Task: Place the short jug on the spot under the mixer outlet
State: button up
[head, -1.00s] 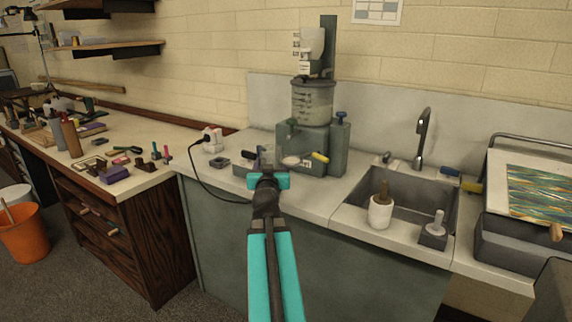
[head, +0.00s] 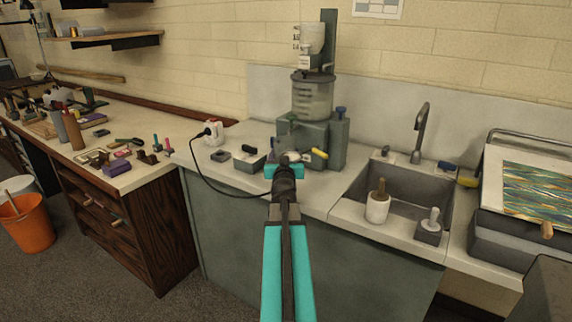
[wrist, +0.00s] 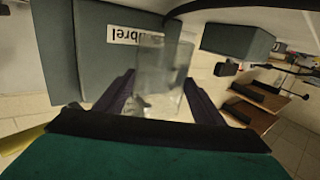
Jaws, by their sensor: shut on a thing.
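The grey-green mixer (head: 325,145) stands on the counter against the wall, with a clear drum and a white hopper above its base. My gripper (head: 287,160) is low in front of the mixer base. In the wrist view my gripper (wrist: 160,98) is shut on the short jug (wrist: 165,62), a clear, see-through vessel between the two dark fingers. In the head view my gripper and arm mostly hide the jug. The outlet and the spot under it cannot be made out clearly behind the gripper. I cannot tell whether the jug touches the counter.
A yellow-handled lever (head: 319,153) sticks out right of my gripper. A small grey box (head: 249,161) and a white plug adapter (head: 214,133) with a black cable are to the left.

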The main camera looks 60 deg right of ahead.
jog(key=shift+d+r, duration=0.1)
jog(key=shift+d, duration=0.05)
jog(key=shift+s+d+p, duration=0.2)
jog(key=shift+d+p, duration=0.4)
jog(key=shift+p, duration=0.15)
jog(key=shift+a+f+b, duration=0.1)
jog(key=shift+f+b, duration=1.55)
jog(key=shift+f, duration=0.25)
jog(key=shift+f, duration=0.15)
jog(key=o, duration=1.2)
